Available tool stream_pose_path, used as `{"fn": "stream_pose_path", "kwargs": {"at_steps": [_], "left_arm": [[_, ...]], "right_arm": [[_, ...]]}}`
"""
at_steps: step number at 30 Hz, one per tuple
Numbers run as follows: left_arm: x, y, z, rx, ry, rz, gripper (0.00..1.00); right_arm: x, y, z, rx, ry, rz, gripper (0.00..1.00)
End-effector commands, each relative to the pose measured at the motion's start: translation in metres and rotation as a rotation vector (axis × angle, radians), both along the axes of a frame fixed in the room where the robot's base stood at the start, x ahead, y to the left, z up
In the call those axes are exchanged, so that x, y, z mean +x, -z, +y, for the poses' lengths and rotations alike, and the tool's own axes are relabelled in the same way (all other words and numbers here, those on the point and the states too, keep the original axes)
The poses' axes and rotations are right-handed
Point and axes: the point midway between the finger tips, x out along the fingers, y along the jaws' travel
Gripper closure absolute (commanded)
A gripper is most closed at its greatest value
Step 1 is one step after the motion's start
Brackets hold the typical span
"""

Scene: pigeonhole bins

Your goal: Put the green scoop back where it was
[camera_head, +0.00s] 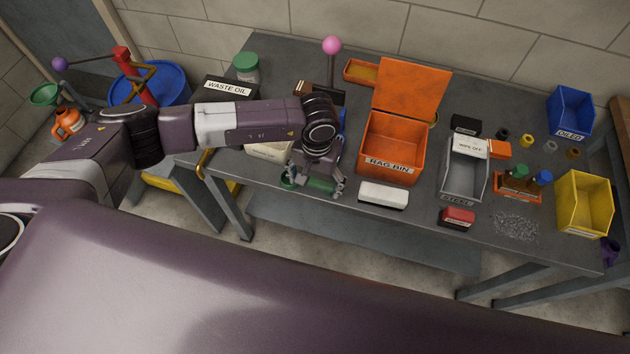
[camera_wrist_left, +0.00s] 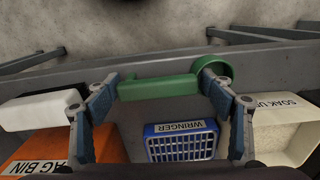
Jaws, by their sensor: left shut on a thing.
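The green scoop (camera_head: 320,184) is in my left gripper (camera_head: 315,188), by the table's front edge, left of the orange rag bin. In the left wrist view the scoop (camera_wrist_left: 158,88) lies crosswise between the two fingers (camera_wrist_left: 160,84), its round cup to the right. The fingers are shut on it near both ends of its straight part. The front edge of the table passes behind it, and it looks held above the surface. My right gripper is not in view.
Around it are the rag bin (camera_head: 393,150), white block (camera_head: 383,195), blue wringer basket (camera_wrist_left: 181,141) and cream soak-up bin (camera_wrist_left: 275,130). Farther right are a grey bin (camera_head: 463,170), red block (camera_head: 457,217) and yellow bin (camera_head: 584,203). My arm hides part of the table's left side.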

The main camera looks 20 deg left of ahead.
Motion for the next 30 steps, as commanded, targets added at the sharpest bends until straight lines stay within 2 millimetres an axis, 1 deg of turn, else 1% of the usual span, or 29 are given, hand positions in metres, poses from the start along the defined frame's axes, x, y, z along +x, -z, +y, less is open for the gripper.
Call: {"fn": "stream_pose_path", "kwargs": {"at_steps": [4, 5, 9, 17, 21, 22, 23, 26, 30], "left_arm": [[0.000, 0.004, 0.000, 0.000, 0.000, 0.000, 0.61], [0.000, 0.003, 0.000, 0.000, -0.001, 0.000, 0.23], [0.000, 0.002, 0.000, 0.000, -0.001, 0.000, 0.08], [0.000, 0.002, 0.000, 0.000, -0.001, 0.000, 0.08], [0.000, -0.004, 0.000, 0.000, -0.001, 0.000, 0.08], [0.001, -0.005, 0.000, -0.001, 0.000, -0.003, 0.08], [0.002, -0.008, -0.001, -0.002, -0.001, -0.004, 0.08], [0.002, -0.027, -0.001, -0.003, 0.002, -0.006, 0.08], [0.002, -0.058, -0.001, -0.002, 0.001, -0.007, 0.08]], "right_arm": [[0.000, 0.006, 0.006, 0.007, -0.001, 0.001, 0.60], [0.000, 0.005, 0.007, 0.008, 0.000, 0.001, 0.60], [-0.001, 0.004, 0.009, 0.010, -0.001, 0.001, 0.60], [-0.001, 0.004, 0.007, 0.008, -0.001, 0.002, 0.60], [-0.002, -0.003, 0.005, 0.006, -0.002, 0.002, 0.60], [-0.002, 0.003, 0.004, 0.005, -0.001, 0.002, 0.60], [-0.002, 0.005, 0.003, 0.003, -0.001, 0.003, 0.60], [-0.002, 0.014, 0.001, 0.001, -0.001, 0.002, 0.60], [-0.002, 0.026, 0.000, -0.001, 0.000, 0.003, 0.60]]}}
